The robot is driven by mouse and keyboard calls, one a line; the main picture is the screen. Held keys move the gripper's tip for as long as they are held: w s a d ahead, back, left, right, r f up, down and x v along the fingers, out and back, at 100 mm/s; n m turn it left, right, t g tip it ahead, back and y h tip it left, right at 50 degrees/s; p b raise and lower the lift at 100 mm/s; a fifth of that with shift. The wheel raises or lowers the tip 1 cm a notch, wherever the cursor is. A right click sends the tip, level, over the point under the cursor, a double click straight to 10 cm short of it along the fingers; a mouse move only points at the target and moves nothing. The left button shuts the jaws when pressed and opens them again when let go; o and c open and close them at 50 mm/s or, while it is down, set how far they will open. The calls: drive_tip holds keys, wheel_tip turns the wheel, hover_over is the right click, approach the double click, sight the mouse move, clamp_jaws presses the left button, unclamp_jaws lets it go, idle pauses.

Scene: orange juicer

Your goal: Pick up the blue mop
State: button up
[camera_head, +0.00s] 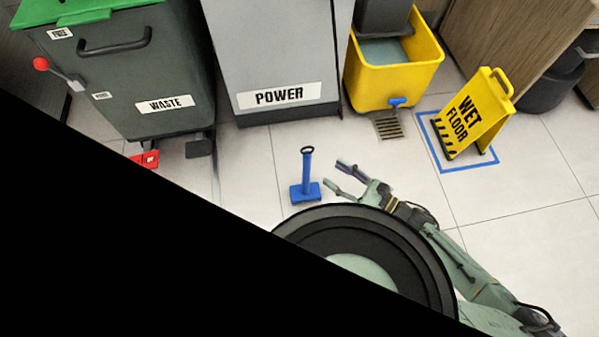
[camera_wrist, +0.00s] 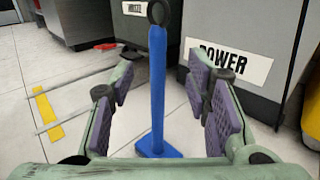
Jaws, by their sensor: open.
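The blue mop (camera_head: 307,175) stands upright on the tiled floor in the head view, with a blue base, a blue handle and a dark ring at the top. My gripper (camera_head: 332,174) is open and empty, just to the right of the mop. In the wrist view the mop (camera_wrist: 157,90) stands upright between the two open fingers of my gripper (camera_wrist: 163,105), beyond them or level with them; I cannot tell which. The fingers have purple pads, and neither is seen touching the handle.
A green-lidded waste bin (camera_head: 160,70) and a grey POWER cabinet (camera_head: 280,60) stand behind the mop. A yellow mop bucket (camera_head: 395,85) is at the back right, near a floor drain (camera_head: 389,128). A yellow wet floor sign (camera_head: 475,115) stands inside a blue floor outline. Bare floor surrounds the mop.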

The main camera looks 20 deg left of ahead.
drive_tip(key=w+a, duration=0.1)
drive_tip(key=a, duration=0.9)
drive_tip(key=shift+w+f, duration=0.2)
drive_tip(key=shift+w, duration=0.1)
drive_tip(key=shift+c, duration=0.3)
clamp_jaws()
